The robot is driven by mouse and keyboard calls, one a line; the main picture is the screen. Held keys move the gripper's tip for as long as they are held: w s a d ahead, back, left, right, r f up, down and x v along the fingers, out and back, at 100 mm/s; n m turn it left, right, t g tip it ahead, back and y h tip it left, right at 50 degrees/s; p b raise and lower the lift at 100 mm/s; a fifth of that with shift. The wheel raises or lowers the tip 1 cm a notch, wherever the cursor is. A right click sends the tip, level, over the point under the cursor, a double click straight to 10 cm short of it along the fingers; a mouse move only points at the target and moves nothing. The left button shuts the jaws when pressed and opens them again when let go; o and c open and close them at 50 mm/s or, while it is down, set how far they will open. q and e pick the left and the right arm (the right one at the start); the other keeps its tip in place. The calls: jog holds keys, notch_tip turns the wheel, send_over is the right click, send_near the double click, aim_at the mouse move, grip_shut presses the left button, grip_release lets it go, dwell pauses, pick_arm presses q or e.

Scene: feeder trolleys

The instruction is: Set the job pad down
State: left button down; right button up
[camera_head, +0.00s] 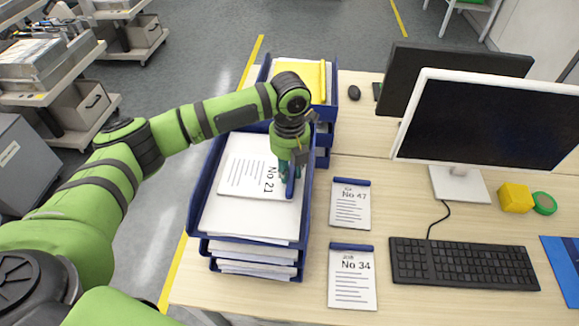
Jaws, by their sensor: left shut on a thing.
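My left gripper (289,172) points down over the blue letter tray (196,195). It is shut on the job pad marked No 21 (243,176), at the blue bound edge on the pad's right side. The pad is white with printed lines and lies roughly flat over the papers in the top tray. I cannot tell whether it touches them. The gripper hides part of the bound edge. Two similar pads, No 47 (350,206) and No 34 (352,280), lie on the desk to the right of the tray. My right gripper is not in view.
A second tray stack behind holds a yellow folder (303,77). To the right are a monitor (485,120), a keyboard (462,264), a yellow cube (515,198) and a green tape roll (544,203). A mouse (354,93) lies farther back. Trolleys (45,65) stand at far left.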

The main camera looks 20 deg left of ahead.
pick_arm(q)
jog(key=c, duration=1)
grip_release()
jog(key=shift+r+b, duration=1.95)
jog(key=shift+r, duration=4.15)
